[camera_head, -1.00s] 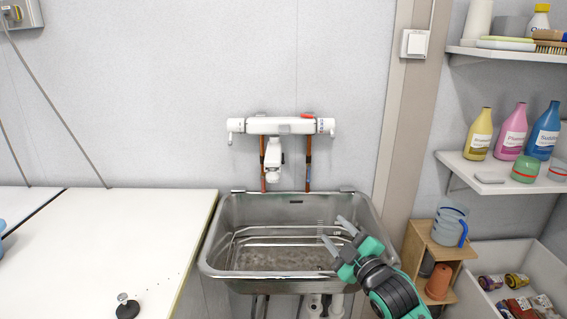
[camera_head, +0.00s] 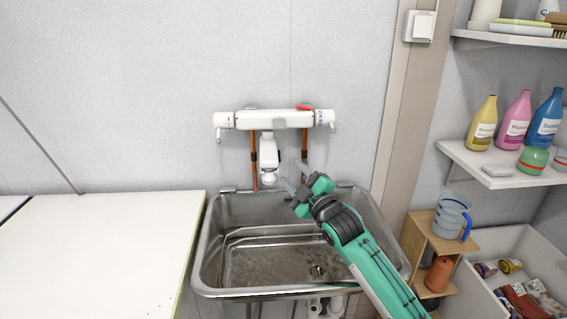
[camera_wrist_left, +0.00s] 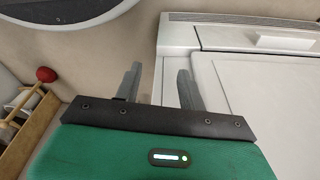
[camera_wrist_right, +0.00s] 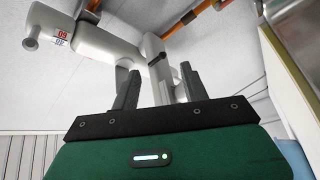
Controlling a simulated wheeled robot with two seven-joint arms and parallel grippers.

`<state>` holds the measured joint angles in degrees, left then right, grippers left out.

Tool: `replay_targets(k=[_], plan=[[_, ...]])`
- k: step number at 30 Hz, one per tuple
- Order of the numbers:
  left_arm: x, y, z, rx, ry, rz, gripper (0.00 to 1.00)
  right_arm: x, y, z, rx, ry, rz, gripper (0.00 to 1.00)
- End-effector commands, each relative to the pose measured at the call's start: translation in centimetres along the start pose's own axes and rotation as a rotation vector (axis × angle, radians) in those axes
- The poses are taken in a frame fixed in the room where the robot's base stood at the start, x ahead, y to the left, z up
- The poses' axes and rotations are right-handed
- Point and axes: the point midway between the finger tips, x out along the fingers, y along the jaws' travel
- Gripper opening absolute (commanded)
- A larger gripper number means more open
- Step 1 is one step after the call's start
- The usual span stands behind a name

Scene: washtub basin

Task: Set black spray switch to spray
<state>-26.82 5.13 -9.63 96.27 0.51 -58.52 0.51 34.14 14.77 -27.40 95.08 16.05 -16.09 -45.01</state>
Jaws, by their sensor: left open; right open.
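The white spray head (camera_head: 268,153) hangs below the white wall mixer (camera_head: 278,120) over the sink. A small dark part (camera_wrist_right: 157,59) shows on the white spout in the right wrist view; I cannot tell its setting. My right gripper (camera_head: 293,176) is open and empty, just right of and slightly below the spray head. In the right wrist view its fingers (camera_wrist_right: 157,84) point up, with the spout (camera_wrist_right: 163,80) seen between them; touching cannot be told. My left gripper (camera_wrist_left: 159,80) is open and empty in the left wrist view, away from the faucet.
The steel sink basin (camera_head: 235,215) lies below the faucet. A white counter (camera_head: 100,245) is clear at the left. At the right are a shelf with bottles (camera_head: 483,122), a wooden stand (camera_head: 412,240) with a jug (camera_head: 452,214), and a white bin (camera_head: 520,245).

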Motion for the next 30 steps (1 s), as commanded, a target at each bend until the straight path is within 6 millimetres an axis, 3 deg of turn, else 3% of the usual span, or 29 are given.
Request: replay_targets(k=[3,9,22,29,30], plan=[[0.4,0.0,0.3,0.001,-0.003,-0.001,0.40,2.3,0.1,-0.1,0.001,0.001,0.001,0.45],[0.8,-0.1,0.5,0.002,-0.002,-0.001,0.40,4.6,0.0,0.0,0.000,0.001,0.000,0.45],[1.0,-0.1,0.6,0.002,-0.002,-0.002,0.40,5.4,0.0,0.0,0.000,0.000,0.000,0.45],[1.0,-0.1,0.6,0.002,-0.002,-0.002,0.40,5.4,0.0,0.0,0.000,0.000,0.000,0.02],[1.0,-0.1,0.6,0.002,-0.002,-0.002,0.40,5.4,0.0,0.0,0.000,0.001,0.000,0.00]])
